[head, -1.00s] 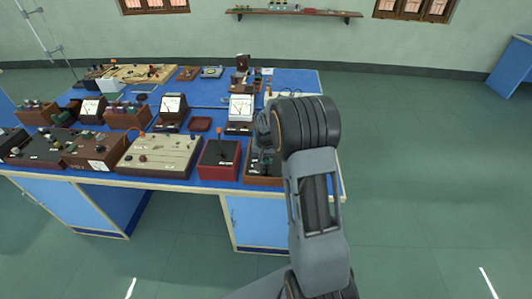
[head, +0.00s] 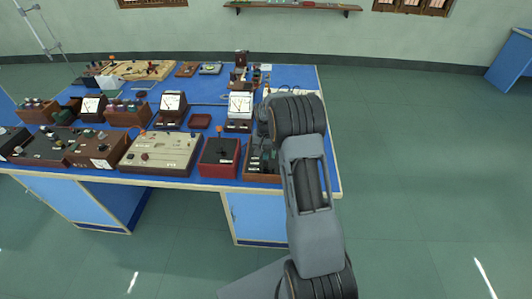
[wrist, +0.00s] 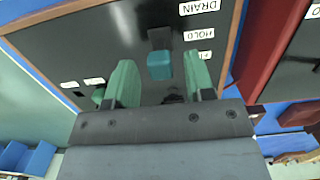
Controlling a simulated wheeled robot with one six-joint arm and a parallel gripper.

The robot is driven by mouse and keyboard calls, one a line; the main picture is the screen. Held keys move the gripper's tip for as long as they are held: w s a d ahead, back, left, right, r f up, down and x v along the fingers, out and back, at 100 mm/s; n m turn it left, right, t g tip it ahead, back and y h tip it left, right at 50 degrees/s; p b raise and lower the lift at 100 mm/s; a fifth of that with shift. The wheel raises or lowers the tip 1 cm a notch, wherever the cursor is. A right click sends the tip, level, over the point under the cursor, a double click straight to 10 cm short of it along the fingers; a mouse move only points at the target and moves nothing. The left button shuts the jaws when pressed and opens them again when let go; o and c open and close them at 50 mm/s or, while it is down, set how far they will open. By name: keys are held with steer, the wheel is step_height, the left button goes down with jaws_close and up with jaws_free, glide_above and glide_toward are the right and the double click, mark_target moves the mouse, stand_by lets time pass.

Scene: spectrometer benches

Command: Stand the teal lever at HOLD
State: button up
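The teal lever (wrist: 160,66) shows in the wrist view as a teal block-shaped knob in front of a dark slot, on a black panel (wrist: 70,45) with a wooden rim. Labels DRAIN, HOLD (wrist: 190,35) and a partly covered third one beginning with F run down its right side. The knob appears beside the third label, below HOLD in the picture; its exact tilt is hard to tell. My gripper (wrist: 158,63) is open, its green fingers on either side of the knob with gaps showing. In the head view my arm hides the gripper, the lever and much of its wooden box (head: 262,179).
A red box (head: 220,158) with an orange-tipped lever stands just left of the lever's box. A cream panel box (head: 160,154) is further left. Meters (head: 240,104) stand behind on the blue bench. The floor right of the bench is clear.

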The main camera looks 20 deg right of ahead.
steer(key=shift+r, duration=0.1)
step_height(320, 180, up, 14)
steer(key=w+b, duration=0.1)
steer(key=shift+d+f, duration=0.25)
steer(key=shift+d, duration=0.05)
steer(key=shift+w, duration=0.1)
stand_by(0.5)
